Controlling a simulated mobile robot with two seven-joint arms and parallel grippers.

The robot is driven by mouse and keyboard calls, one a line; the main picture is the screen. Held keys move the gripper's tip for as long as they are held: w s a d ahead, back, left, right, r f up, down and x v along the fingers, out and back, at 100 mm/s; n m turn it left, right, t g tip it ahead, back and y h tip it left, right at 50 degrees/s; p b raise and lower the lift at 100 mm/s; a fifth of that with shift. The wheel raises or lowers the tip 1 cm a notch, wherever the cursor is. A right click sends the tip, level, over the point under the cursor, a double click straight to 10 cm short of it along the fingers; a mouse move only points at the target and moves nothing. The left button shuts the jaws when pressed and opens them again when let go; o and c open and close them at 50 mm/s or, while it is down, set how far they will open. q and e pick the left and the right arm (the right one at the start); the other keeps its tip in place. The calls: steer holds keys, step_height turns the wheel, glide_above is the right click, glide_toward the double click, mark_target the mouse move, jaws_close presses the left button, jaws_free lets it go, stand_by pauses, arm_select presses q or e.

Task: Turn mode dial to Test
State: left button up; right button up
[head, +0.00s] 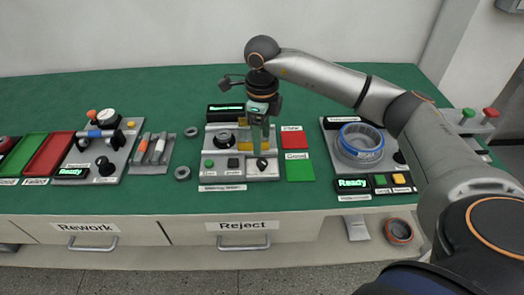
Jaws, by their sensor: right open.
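The centre station (208,178) stands on the green bench top. A black dial (262,164) sits near its front right; its label and setting are too small to read. My right gripper (261,148) points down over the dial, its jaws open. I cannot tell whether the fingertips touch the dial or stop just short of it. Similar black dials show on the left station (105,167) and, partly hidden by my right arm, on the right station (400,157). My left gripper is not in view.
The centre station also has a green button (208,163), a dark button (231,163) and a lit display (226,109). A blue-ringed part (360,143) sits on the right station. Rework and Reject drawers are below.

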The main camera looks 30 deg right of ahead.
step_height(320, 180, up, 5)
steer(key=shift+f, duration=0.1)
stand_by(0.6)
